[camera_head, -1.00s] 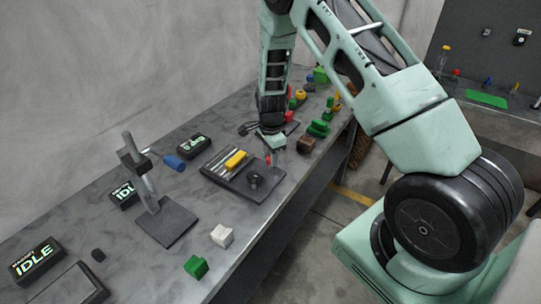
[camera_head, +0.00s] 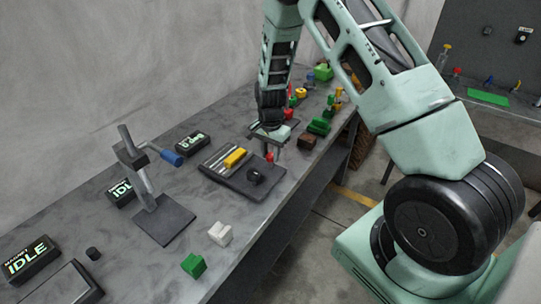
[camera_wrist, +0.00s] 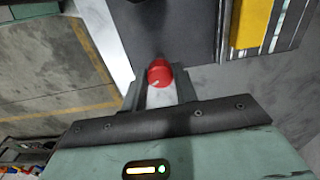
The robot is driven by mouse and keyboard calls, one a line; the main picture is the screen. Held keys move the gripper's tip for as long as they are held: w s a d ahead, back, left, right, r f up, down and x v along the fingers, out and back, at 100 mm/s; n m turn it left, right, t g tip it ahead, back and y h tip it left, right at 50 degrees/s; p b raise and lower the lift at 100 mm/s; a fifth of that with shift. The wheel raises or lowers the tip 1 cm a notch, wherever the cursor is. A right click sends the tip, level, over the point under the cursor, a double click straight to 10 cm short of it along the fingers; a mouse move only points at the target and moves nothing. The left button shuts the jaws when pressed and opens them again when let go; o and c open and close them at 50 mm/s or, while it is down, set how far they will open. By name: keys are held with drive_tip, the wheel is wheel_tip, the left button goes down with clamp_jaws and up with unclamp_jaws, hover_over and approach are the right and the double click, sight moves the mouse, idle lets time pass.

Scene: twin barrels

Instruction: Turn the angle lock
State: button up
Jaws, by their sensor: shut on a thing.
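A red round knob (camera_wrist: 159,73) with a pale mark on its face sits between my fingertips in the wrist view. I take it to be the angle lock. In the head view the red knob (camera_head: 269,157) shows just below my gripper (camera_head: 270,149), at the far right end of a dark plate (camera_head: 225,178). In the wrist view my gripper (camera_wrist: 160,82) is shut on the red knob, one finger on each side. The plate also carries silver rails, a yellow block (camera_head: 236,158) and a black knob (camera_head: 256,176). The knob's underside is hidden.
A stand with a blue-handled crank (camera_head: 172,158) is to the left on the bench. A white block (camera_head: 220,233) and a green block (camera_head: 193,265) lie near the front edge. Several coloured parts crowd the bench behind my gripper. Open floor lies right of the bench.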

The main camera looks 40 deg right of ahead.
sight(271, 155)
drive_tip(key=n+b, duration=0.2)
drive_tip(key=n, duration=0.4)
drive_tip(key=n+b, duration=0.1)
drive_tip(key=n, duration=0.5)
idle(0.7)
drive_tip(key=o, duration=1)
drive_tip(key=shift+r, duration=0.1)
wheel_tip(271, 155, up, 17)
drive_tip(key=b, duration=0.2)
drive_tip(key=shift+r+b, duration=0.15)
drive_tip(key=shift+b, duration=0.15)
